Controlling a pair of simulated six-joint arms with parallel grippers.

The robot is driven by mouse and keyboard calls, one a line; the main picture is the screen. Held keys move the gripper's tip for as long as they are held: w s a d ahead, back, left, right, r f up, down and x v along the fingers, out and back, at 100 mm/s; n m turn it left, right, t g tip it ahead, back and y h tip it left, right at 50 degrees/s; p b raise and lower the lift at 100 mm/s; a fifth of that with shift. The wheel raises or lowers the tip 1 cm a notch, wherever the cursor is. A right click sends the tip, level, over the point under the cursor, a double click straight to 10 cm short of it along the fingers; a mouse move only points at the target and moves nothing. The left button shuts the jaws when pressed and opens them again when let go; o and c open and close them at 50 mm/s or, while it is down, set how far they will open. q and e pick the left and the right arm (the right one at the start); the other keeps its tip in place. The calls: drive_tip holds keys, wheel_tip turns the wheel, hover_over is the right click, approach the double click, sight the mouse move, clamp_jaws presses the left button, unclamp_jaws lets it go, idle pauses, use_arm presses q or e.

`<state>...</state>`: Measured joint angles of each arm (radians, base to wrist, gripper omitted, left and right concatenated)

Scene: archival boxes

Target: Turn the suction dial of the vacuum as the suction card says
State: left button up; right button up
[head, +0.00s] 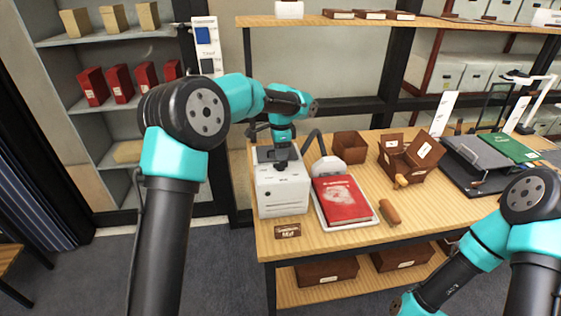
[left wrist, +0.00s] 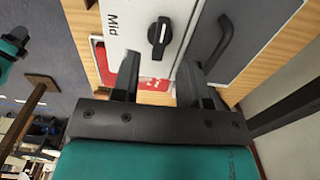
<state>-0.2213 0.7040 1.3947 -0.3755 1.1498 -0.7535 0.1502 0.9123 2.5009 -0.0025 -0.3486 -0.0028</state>
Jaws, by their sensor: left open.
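The pointer line runs roughly toward the top of that picture. My left gripper (head: 281,163) is over the vacuum's top. In the left wrist view its fingers (left wrist: 157,80) are apart, with the dial beyond the gap. A small brown card (head: 288,230) lies in front of the vacuum; its text is too small to read.
A red book (head: 342,200) lies on a white tray right of the vacuum. A grey hose (head: 311,138) and white nozzle (head: 329,166) are behind it. Brown boxes (head: 410,157) and a wooden-handled tool (head: 389,212) are farther right. A shelf of red boxes (head: 120,83) is at left.

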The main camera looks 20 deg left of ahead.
sight(280, 165)
use_arm(q)
drive_tip(key=shift+f, duration=2.2)
clamp_jaws()
